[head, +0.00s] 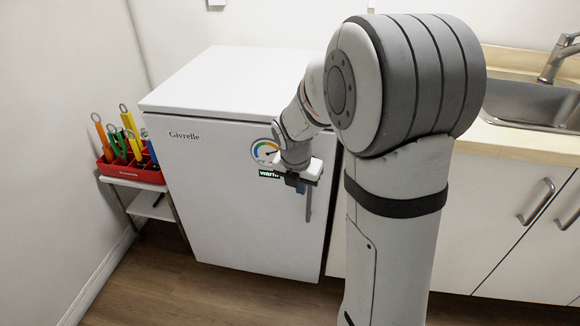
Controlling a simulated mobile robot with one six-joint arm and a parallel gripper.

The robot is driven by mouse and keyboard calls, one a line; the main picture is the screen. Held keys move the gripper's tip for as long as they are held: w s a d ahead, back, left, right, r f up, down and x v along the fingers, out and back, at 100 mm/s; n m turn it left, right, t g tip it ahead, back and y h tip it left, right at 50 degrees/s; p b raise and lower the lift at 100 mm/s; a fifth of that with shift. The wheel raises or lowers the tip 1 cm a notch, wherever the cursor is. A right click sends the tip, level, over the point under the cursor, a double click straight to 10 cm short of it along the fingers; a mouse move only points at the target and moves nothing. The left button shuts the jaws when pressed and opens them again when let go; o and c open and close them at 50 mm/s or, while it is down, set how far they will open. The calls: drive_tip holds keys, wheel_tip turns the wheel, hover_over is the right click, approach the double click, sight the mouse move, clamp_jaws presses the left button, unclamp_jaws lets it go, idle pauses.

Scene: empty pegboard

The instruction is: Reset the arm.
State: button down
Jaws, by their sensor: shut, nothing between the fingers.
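My gripper (302,188) is small and dark in the head view, at the end of my white arm. It points down in front of the right part of a white fridge (225,215), near the fridge's vertical grey handle (309,203). It is shut with nothing between the fingers. Whether it touches the handle or the door, I cannot tell. My arm is bent and reaches from the right toward the fridge front, hiding part of the fridge's right side.
The fridge door is shut, with a coloured dial and a dark label on it. A red caddy (135,174) with several coloured tools sits on a white shelf (148,207) at left. A counter (535,146) with a sink (532,103) is at right. Wooden floor (225,300) is clear in front.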

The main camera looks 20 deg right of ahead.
drive_tip(key=s+a+r+m+y+p, duration=0.1)
drive_tip(key=s+r+m+p, duration=0.5)
drive_tip(key=s+r+m, duration=0.4)
drive_tip(key=s+a+r+m+p, duration=0.2)
drive_tip(key=s+r+m+p, duration=0.5)
drive_tip(key=m, duration=1.1)
drive_tip(key=s+r, duration=0.3)
drive_tip(key=r, duration=0.1)
drive_tip(key=shift+s+a+r+y, duration=0.25)
drive_tip(key=shift+s+r+y, duration=0.05)
drive_tip(key=shift+s+y, duration=0.1)
